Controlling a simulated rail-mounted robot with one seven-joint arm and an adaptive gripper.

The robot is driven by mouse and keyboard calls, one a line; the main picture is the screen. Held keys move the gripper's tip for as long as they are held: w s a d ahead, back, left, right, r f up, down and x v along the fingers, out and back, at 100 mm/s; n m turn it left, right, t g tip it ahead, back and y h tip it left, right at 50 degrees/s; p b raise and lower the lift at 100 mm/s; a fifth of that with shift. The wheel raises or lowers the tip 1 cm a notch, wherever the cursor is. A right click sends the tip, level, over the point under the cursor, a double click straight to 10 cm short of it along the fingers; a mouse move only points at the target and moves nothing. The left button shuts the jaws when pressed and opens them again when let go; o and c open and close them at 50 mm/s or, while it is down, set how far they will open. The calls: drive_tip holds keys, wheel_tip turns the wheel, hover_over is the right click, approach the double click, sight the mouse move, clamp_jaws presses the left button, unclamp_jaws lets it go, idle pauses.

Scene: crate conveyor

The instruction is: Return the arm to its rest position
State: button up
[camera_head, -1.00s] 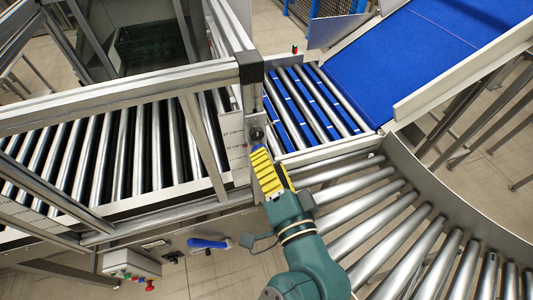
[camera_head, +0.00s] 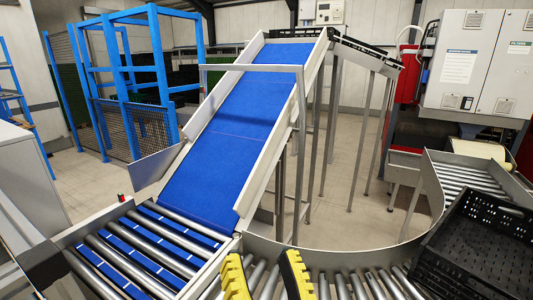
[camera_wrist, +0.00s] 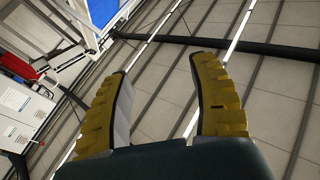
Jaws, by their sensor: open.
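My gripper (camera_head: 265,272) shows at the bottom middle of the head view, its two yellow ribbed fingers pointing up and spread apart. In the wrist view my gripper (camera_wrist: 158,75) is open, with nothing between the fingers. Behind the fingers the wrist view shows the ceiling panels and beams, so the gripper points upward. The rest of the arm is out of the head view, below its bottom edge.
A blue inclined belt (camera_head: 226,135) rises behind the roller conveyor (camera_head: 140,250). A black crate (camera_head: 480,245) sits on the curved rollers at right. A blue frame (camera_head: 125,75) stands at back left and grey cabinets (camera_head: 478,62) at back right. The air around the fingers looks clear.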

drive_tip(key=s+d+r+t+h, duration=0.3)
drive_tip(key=s+d+r+h, duration=0.15)
drive_tip(key=d+h, duration=0.3)
wheel_tip(320, 180, up, 22)
drive_tip(key=y+p, duration=0.1)
drive_tip(key=p, duration=2.1)
drive_tip(key=shift+r+p, duration=0.15)
drive_tip(key=shift+p, duration=0.25)
